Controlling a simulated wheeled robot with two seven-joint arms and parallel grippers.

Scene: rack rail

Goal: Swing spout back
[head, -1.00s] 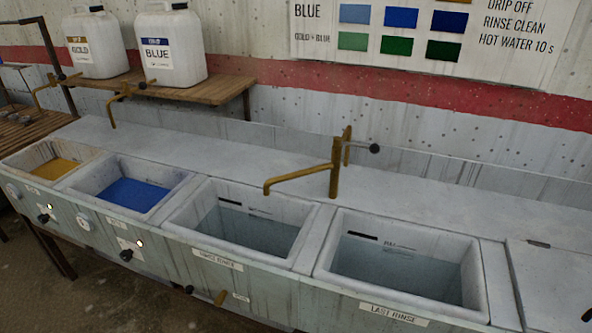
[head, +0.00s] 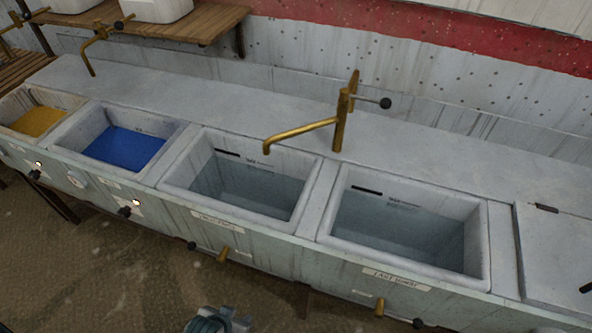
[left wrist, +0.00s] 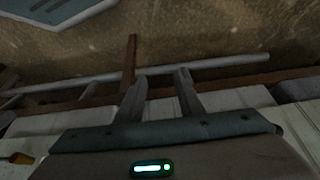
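The brass spout (head: 300,134) reaches left from its upright brass post (head: 342,120), its down-turned tip over the back right part of the first rinse basin (head: 178,180). A lever with a black knob (head: 385,102) sticks out to the right of the post. The last rinse basin (head: 484,245) is to the right of the spout. Part of my left gripper (head: 215,320) shows at the bottom edge, in front of the sink and well away from the spout. In the left wrist view its two fingers (left wrist: 159,88) stand apart with nothing between them. My right gripper is not in view.
A blue-dye basin (head: 85,122) and a gold-dye basin stand at the left. Brass drain handles (head: 224,254) and black knobs (head: 124,211) stick out of the sink front. Another brass tap (head: 97,35) is behind the dye basins. The back ledge (head: 225,100) is clear around the post.

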